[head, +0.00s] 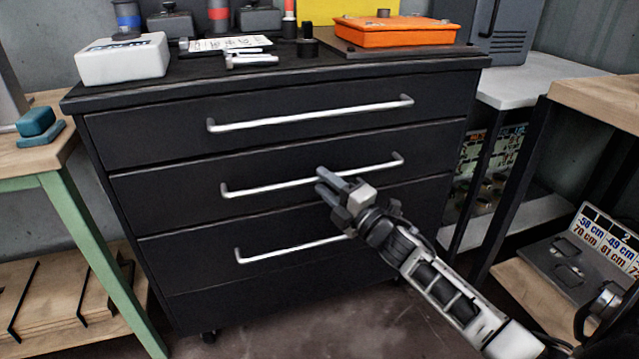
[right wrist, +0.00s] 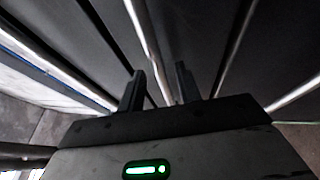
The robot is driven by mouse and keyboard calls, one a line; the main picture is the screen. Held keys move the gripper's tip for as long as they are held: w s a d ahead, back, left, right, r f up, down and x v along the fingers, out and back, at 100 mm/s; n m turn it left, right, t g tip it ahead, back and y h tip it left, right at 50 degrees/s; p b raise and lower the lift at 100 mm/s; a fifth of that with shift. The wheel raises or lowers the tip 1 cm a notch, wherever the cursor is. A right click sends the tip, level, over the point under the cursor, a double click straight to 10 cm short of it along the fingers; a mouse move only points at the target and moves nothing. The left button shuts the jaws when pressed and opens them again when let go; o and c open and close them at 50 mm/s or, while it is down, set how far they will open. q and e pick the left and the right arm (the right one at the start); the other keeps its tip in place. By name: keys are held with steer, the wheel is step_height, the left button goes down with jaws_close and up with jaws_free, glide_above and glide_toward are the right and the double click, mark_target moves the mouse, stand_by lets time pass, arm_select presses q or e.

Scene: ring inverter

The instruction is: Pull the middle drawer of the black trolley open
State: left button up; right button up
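The black trolley (head: 240,298) stands in the middle of the head view, with three silver bar handles on its front. The middle drawer (head: 160,190) looks flush with the front. Its handle (head: 275,184) runs level across it. My right gripper (head: 321,180) is at the middle handle, right of its centre, and hides a short piece of it. In the right wrist view the two dark fingers (right wrist: 160,88) are apart, and the handle bar (right wrist: 146,40) runs into the gap between them. I cannot tell whether they touch it. My left gripper is not in view.
The top drawer handle (head: 310,115) is above my gripper and the bottom handle (head: 285,250) below; my forearm crosses the bottom drawer's right side. A white box (head: 122,60) and an orange case (head: 395,32) lie on top. Tables stand on both sides. Floor in front is clear.

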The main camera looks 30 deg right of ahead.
steer(key=shift+x, duration=1.2)
jaws_close()
steer(key=shift+s+a, duration=0.1)
